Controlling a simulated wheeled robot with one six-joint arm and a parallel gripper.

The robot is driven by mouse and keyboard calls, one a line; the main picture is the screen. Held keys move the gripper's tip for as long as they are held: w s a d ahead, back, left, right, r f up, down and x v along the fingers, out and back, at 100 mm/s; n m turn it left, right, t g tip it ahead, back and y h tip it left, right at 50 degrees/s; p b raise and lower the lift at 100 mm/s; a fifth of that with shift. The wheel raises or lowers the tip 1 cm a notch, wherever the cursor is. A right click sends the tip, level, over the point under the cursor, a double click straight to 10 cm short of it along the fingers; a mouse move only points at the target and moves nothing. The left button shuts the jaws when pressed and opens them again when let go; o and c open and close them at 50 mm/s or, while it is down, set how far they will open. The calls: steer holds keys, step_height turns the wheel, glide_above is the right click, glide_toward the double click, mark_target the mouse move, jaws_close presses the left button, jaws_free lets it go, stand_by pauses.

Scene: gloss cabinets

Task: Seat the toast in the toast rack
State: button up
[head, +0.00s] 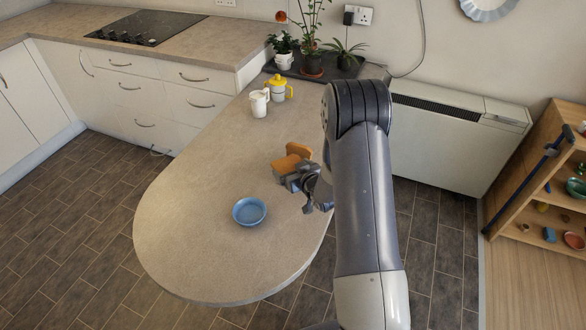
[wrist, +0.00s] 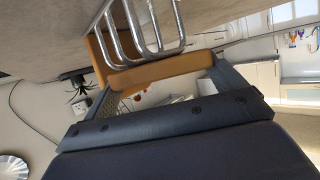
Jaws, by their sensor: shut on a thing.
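My gripper (head: 295,180) is low over the curved counter's right side, behind and to the right of the blue bowl. In the wrist view, my gripper (wrist: 165,85) has its two fingers shut on the edges of a brown slice of toast (wrist: 165,70). The silver wire toast rack (wrist: 145,30) is right by the toast's far edge; I cannot tell how deep the slice sits between the wires. A second orange-brown piece (wrist: 98,60) shows beside the rack. In the head view, orange-brown toast (head: 296,152) shows just beyond my gripper; the rack is not distinct there.
A blue bowl (head: 249,211) stands on the counter (head: 190,215) in front of my gripper. A white mug (head: 259,103) and a yellow-topped cup (head: 279,88) stand farther back, near potted plants (head: 312,62). The counter's left and front parts are clear.

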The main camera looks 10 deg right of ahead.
steer(key=o, duration=0.7)
steer(key=b+v, duration=0.2)
steer(key=v, duration=1)
steer(key=shift+f, duration=0.1)
steer(key=p, duration=0.2)
glide_toward(293, 160)
steer(key=w+a+f, duration=0.2)
steer(key=w, duration=0.1)
steer(key=w+a+f, duration=0.1)
steer(key=shift+w+a+f, duration=0.15)
steer(key=shift+w+f, duration=0.05)
steer(key=shift+w, duration=0.1)
step_height(293, 160, up, 2)
steer(key=shift+r, duration=0.1)
steer(key=shift+s+r, duration=0.1)
steer(key=shift+r, duration=0.75)
